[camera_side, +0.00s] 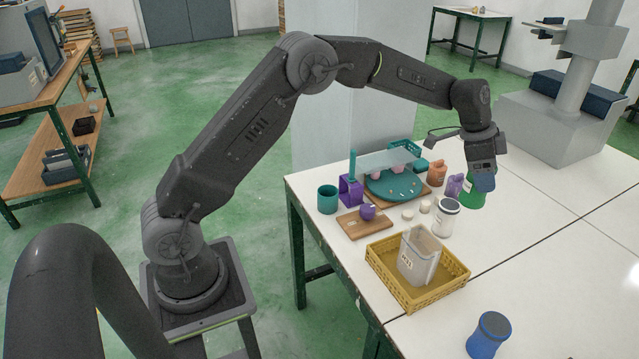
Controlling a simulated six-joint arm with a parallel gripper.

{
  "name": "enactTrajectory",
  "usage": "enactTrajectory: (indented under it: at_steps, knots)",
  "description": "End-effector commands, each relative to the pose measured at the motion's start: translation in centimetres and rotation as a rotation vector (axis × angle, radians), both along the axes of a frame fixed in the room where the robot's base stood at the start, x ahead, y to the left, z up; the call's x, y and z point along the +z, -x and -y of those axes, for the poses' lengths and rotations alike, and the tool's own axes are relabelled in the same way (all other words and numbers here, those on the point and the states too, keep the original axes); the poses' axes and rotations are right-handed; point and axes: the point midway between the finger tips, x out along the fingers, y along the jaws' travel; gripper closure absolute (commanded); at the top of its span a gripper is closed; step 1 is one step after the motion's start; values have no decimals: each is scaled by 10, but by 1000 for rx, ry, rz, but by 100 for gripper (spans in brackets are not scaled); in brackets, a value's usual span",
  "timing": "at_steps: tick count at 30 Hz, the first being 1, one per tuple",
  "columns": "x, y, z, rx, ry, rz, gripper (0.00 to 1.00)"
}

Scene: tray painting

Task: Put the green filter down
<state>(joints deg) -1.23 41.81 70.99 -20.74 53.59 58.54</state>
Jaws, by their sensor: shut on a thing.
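The green filter (472,195) is at the right side of the group of objects on the white table. My gripper (484,183) points down and is shut on it. The fingers hide part of the filter. I cannot tell whether its underside touches the table.
A purple piece (454,186) and a white jar (446,218) stand close left of the filter, with an orange piece (437,173) beyond. A teal round tray (393,187) is further left. A yellow crate (382,274) sits in front. The table right of the filter is clear.

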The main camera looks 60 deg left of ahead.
Motion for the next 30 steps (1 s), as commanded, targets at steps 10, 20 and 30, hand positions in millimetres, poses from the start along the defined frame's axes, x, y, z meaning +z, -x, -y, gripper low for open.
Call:
enactTrajectory:
  at_steps: [10,20,30]
  knots:
    - [30,-1,-41,24,-4,-3,66]
    - [29,11,-156,80,-13,-12,66]
    - [29,73,-321,163,-10,-16,66]
